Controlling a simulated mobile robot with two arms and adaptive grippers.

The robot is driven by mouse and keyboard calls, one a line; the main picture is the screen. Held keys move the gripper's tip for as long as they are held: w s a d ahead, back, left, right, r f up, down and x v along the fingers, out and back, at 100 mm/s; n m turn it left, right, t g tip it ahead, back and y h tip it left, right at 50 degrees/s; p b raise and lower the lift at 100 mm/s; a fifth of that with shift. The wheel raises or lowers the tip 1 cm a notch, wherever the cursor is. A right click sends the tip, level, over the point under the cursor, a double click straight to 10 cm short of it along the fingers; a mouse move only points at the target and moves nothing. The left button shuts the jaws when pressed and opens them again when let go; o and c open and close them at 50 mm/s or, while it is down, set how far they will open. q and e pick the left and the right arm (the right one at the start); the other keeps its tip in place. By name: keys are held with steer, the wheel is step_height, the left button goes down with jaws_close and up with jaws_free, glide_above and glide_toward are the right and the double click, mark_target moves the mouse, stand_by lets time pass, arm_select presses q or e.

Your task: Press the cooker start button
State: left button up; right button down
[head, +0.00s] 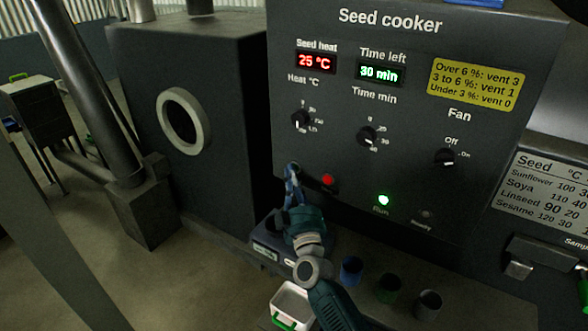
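The dark seed cooker panel (400,100) fills the upper right of the head view. Its displays read 25 °C (316,63) and 30 min (380,73). My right gripper (292,168) is at the panel's lower left, its narrow blue fingers close together and apparently empty. Its tip is at or very near the panel; contact cannot be told. It covers the spot left of a red button (328,180), so the start button is not visible. The Run lamp (384,200) glows green and the Ready lamp (427,214) is dark. My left gripper is not in view.
Heat (301,119), time (367,136) and fan (445,157) knobs sit above the buttons. Below the panel are a white tray (291,303) and blue (351,269), green (388,288) and grey (428,304) cups. Open floor lies at the left.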

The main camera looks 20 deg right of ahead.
steer(key=shift+s+a, duration=0.1)
steer(key=shift+s+a+p, duration=0.45)
steer(key=shift+a+p, duration=0.05)
steer(key=s+a+p, duration=0.1)
steer(key=a, duration=0.1)
steer(key=s+a+p, duration=0.1)
steer(key=s+a, duration=0.1)
stand_by(0.6)
stand_by(0.6)
